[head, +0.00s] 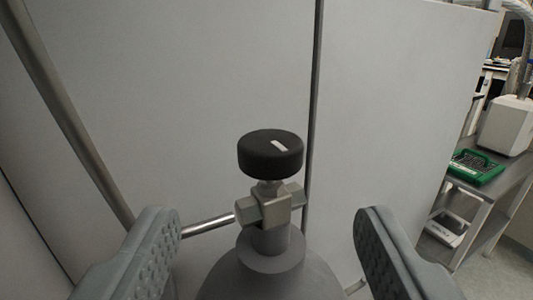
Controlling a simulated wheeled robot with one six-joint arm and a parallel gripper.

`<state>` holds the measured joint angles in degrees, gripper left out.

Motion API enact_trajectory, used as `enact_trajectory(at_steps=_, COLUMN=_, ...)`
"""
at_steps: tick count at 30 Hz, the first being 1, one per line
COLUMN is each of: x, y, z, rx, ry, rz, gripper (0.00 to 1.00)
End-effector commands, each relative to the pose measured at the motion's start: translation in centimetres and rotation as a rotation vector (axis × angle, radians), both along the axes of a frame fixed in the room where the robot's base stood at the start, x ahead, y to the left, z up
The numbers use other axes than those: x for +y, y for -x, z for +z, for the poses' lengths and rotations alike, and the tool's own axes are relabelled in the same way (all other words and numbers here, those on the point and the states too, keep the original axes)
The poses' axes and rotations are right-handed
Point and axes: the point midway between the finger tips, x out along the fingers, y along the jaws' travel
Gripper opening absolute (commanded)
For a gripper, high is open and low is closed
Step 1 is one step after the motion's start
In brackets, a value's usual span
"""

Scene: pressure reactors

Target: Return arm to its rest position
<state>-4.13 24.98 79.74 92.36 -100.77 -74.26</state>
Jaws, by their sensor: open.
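My gripper (268,222) is open and empty. Its two grey ribbed fingers show at the lower left and lower right of the head view. Between and beyond them stands a grey gas cylinder (268,280) with a metal valve (270,205) on top. A round black knob (270,154) with a white mark crowns the valve. The fingers appear apart from the knob and the valve. The lower part of the cylinder is outside the view.
Pale grey panels (200,90) stand close behind the cylinder. A metal pipe (70,110) slants down at the left. At the right, a metal bench (490,190) holds a green tray (474,168) and a white device (507,125). Floor shows at the lower right.

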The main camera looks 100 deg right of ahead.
Motion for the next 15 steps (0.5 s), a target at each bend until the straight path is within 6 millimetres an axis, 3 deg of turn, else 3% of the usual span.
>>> enact_trajectory(at_steps=9, x=-1.1, y=3.3, z=8.9, rx=-0.186, ry=0.125, rz=0.252, gripper=0.61)
enact_trajectory(at_steps=15, x=-0.8, y=6.3, z=14.6, rx=-0.298, ry=0.203, rz=0.456, gripper=0.61)
